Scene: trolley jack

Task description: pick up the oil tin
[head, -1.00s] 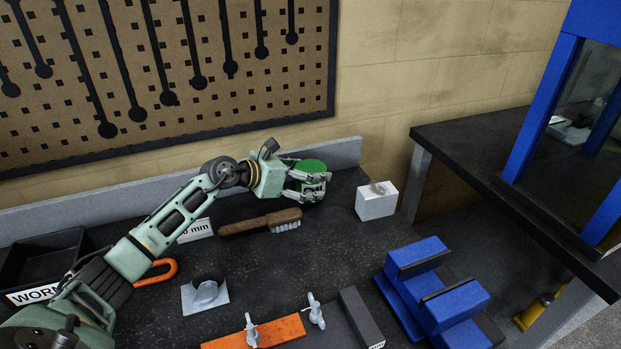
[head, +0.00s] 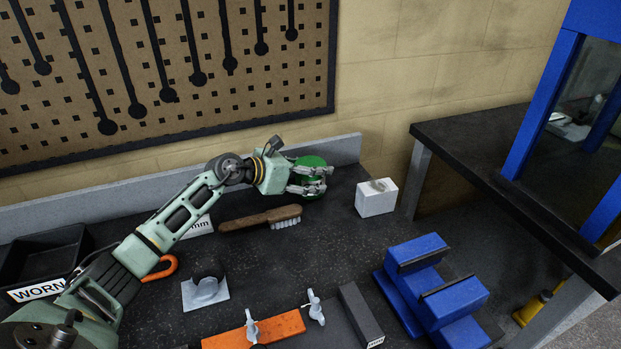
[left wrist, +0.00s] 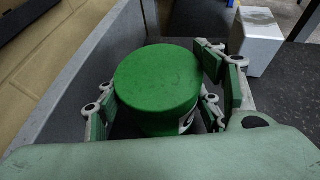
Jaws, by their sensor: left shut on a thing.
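The oil tin (head: 310,162) is a round green tin near the back edge of the black bench. In the left wrist view the tin (left wrist: 158,82) shows its flat green top, with part of a pale label low on its right side. My left gripper (head: 309,178) is shut on the tin, with fingers on both sides of it; the wrist view shows the gripper (left wrist: 160,100) around it too. I cannot tell whether the tin's base touches the bench. My right gripper is not in view.
A white box (head: 376,198) stands right of the tin. A wooden-handled brush (head: 258,219) lies in front. Blue blocks (head: 436,290), an orange bar (head: 255,330) and a black WORN bin (head: 45,262) are on the bench. A grey ledge (head: 342,150) runs behind.

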